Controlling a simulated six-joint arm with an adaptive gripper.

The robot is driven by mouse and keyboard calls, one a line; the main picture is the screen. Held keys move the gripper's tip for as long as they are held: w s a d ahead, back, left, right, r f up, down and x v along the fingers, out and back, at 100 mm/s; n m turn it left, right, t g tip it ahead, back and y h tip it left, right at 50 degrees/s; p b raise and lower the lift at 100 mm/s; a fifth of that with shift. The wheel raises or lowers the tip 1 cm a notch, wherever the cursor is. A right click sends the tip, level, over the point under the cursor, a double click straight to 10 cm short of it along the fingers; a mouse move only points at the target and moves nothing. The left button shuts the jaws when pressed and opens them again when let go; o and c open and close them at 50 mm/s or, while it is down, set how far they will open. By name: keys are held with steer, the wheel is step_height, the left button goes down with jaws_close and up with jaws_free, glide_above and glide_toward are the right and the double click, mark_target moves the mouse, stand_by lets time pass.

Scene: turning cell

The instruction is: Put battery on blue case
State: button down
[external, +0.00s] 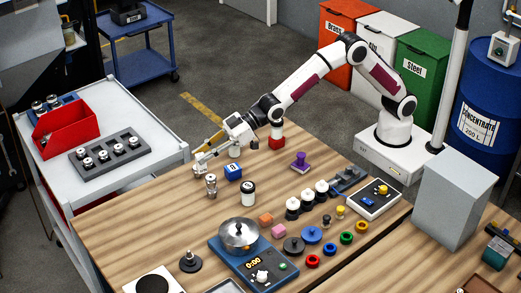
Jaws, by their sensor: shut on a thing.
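My gripper (201,160) is at the left end of my arm, low over the back left of the wooden table, and shut on a small pale thing (199,169). This thing is mostly hidden by the fingers. I take it to be the battery, but its details are too small to make out. A small blue case (233,173) with a white mark on top stands on the table, to the right of my gripper and slightly nearer the camera. The held thing is apart from the blue case. I cannot tell whether it touches the table.
A metal cylinder (211,186) stands just in front of my gripper. A white jar with a dark lid (248,194) stands in front of the blue case. A white cylinder (235,151) and a red-and-white container (277,137) are behind. A scale (256,270) is nearer the camera.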

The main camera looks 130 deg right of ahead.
steer(key=s+d+r, duration=0.4)
steer(key=s+d, duration=0.5)
steer(key=d, duration=0.1)
steer(key=s+a+f+n+y, duration=0.2)
steer(key=s+a+f, duration=0.1)
steer(key=s+a, duration=0.2)
steer(key=shift+s+a+y, duration=0.2)
steer(key=shift+s+y, duration=0.1)
steer(key=shift+s, duration=0.45)
steer(key=shift+f, duration=0.15)
glide_above(235, 166)
step_height(235, 166, down, 6)
steer(key=shift+f, duration=0.15)
steer(key=shift+f, duration=1.8)
